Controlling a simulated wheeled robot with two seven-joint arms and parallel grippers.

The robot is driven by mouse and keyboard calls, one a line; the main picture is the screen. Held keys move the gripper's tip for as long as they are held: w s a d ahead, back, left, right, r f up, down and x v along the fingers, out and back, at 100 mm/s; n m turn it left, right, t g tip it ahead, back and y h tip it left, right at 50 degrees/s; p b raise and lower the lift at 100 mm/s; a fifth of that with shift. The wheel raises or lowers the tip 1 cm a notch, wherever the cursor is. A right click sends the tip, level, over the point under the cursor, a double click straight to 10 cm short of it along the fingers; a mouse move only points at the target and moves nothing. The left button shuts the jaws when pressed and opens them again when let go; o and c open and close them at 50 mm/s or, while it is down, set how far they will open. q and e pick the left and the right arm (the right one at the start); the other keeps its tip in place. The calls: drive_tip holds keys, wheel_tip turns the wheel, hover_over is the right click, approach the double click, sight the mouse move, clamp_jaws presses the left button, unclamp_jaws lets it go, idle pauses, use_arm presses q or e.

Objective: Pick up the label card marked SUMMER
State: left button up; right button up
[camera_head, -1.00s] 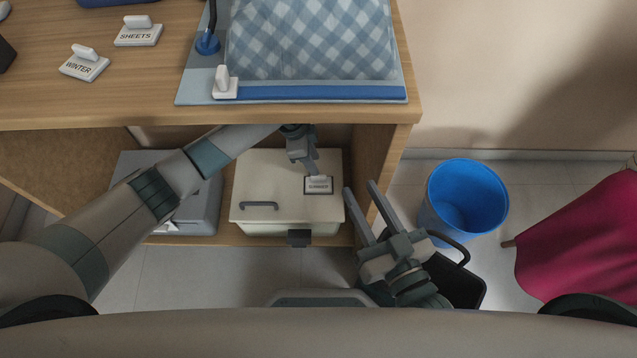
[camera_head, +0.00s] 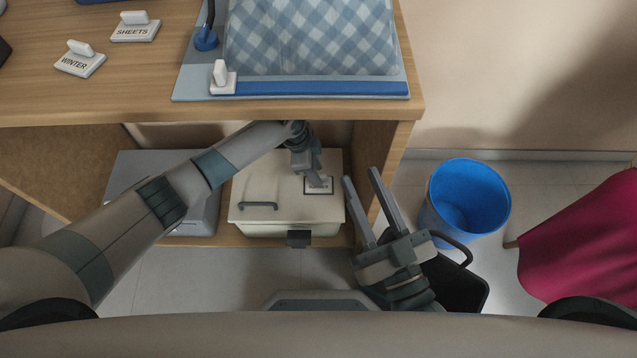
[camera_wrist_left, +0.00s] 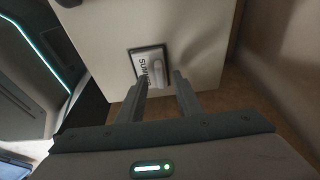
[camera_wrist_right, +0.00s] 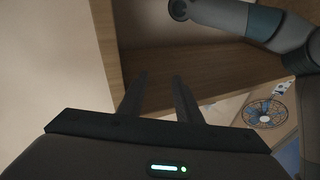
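The SUMMER label card (camera_head: 318,188) lies on the lid of the cream box (camera_head: 262,187), inside the shelf under the table. In the left wrist view the card (camera_wrist_left: 149,62) is a small white plate in a dark frame, with a white grip piece on it. My left gripper (camera_head: 318,178) reaches under the tabletop over the lid. In the left wrist view its fingers (camera_wrist_left: 162,80) are apart, with the tips at the card's near edge and its grip piece between or just ahead of them. My right gripper (camera_head: 361,174) is open and empty, right of the box.
WINTER (camera_head: 80,62) and SHEETS (camera_head: 136,30) cards stand on the wooden table (camera_head: 120,90) above. A checked cloth (camera_head: 310,40) lies on a blue mat. A grey box (camera_head: 192,222) sits left of the cream box. A blue bucket (camera_head: 440,200) stands on the floor at right.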

use_arm(q)
drive_tip(key=shift+d+f, duration=0.15)
drive_tip(key=shift+f, duration=0.35)
clamp_jaws()
